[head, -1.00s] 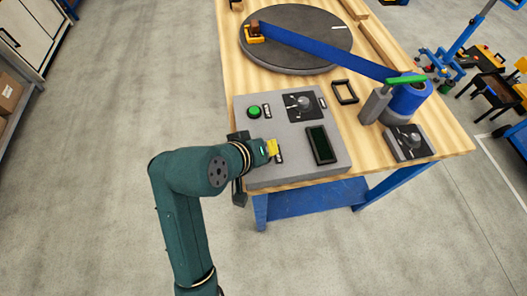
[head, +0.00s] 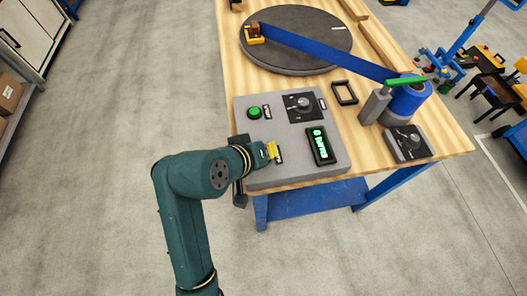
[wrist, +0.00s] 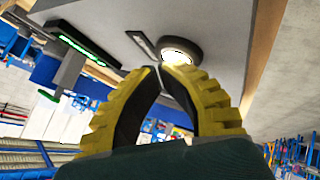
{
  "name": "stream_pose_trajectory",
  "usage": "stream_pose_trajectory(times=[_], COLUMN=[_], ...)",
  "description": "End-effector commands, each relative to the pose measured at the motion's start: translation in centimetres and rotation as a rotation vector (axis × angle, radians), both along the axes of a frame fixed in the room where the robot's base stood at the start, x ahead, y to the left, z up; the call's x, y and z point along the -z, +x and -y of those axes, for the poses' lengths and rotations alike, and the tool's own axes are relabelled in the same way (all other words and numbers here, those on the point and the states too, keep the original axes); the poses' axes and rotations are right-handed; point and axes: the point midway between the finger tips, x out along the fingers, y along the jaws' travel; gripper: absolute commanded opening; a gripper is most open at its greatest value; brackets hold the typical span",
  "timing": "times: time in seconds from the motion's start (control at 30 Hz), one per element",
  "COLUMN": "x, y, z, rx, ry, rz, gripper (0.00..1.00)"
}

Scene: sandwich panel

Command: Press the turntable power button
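The grey control box (head: 292,125) sits on the near left part of the wooden table. My gripper (head: 272,150) is at its near left corner, with yellow ribbed fingers. In the wrist view the fingertips (wrist: 165,68) meet, with nothing between them. They overlap the lower edge of a round, brightly lit button (wrist: 181,50) beside a small label. The gripper hides this button in the head view. I cannot tell if the tips are pressing it. The display (head: 320,146) glows with green text. The turntable (head: 300,62) is the dark disc at the back.
A green button (head: 254,112) and a dial (head: 304,105) are on the box's far half. A blue roll (head: 407,98) with a strip reaching over the disc stands to the right. A second dial box (head: 407,143) is near the right edge.

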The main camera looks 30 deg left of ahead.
Motion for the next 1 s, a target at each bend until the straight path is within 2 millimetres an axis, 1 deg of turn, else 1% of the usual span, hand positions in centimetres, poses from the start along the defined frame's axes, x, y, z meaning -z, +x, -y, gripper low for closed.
stream_pose_trajectory(times=[0.23,0.53,0.83,0.93,1.0], x=[0.3,-0.6,-0.6,-1.2,-2.0], y=[-0.1,-0.1,-0.1,-0.1,-0.1], z=[0.1,0.1,0.1,0.1,0.1], rx=[0.0,0.0,0.001,0.0,0.001], ry=[-0.003,-0.004,-0.002,-0.002,-0.001], rz=[-0.007,-0.008,-0.005,-0.004,-0.004], gripper=[0.0,0.0,0.0,0.0,0.0])
